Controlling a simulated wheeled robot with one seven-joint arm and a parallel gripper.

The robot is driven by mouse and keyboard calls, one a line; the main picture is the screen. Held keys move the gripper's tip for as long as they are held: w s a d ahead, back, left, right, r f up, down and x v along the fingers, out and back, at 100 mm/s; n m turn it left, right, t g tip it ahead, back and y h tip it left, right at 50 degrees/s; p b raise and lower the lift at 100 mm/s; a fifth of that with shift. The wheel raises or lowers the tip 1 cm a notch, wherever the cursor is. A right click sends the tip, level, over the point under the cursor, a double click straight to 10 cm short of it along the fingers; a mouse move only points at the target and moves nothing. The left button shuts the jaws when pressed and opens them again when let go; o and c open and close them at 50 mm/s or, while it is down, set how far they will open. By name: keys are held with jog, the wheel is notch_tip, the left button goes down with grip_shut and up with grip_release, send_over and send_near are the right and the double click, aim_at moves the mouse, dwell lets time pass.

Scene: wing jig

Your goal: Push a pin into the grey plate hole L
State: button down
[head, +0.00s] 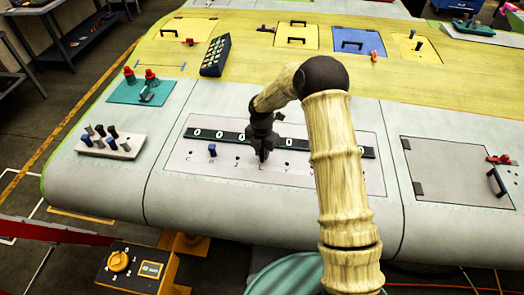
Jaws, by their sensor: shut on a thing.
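The grey plate (225,172) is set in the wing's grey skin and has a row of small lettered holes. The letters are tiny; the one just below my fingertips looks like L. My gripper (263,154) points down at the plate near that hole and is shut on a pin. The fingers hide the pin, so I cannot tell its colour or whether its tip is in the hole. A blue pin (212,150) stands upright in the plate to the left. A pale block (104,146) at the left holds several black, grey and blue pins.
A black strip with white digits (221,135) runs behind the holes. A teal mat (131,93) with red-topped items and a dark keypad (215,56) lie farther back. A hatch (450,168) with a handle is at right. A yellow control box (137,268) stands in front.

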jog(key=shift+f+b, duration=0.6)
jog(key=shift+f, duration=0.5)
jog(key=c, duration=1.1)
grip_release()
jog(key=shift+c, duration=0.2)
jog(key=shift+r, duration=0.1)
notch_tip(320, 180, up, 17)
jog(key=b, duration=0.5)
jog(key=shift+w, duration=0.15)
jog(key=shift+r, duration=0.1)
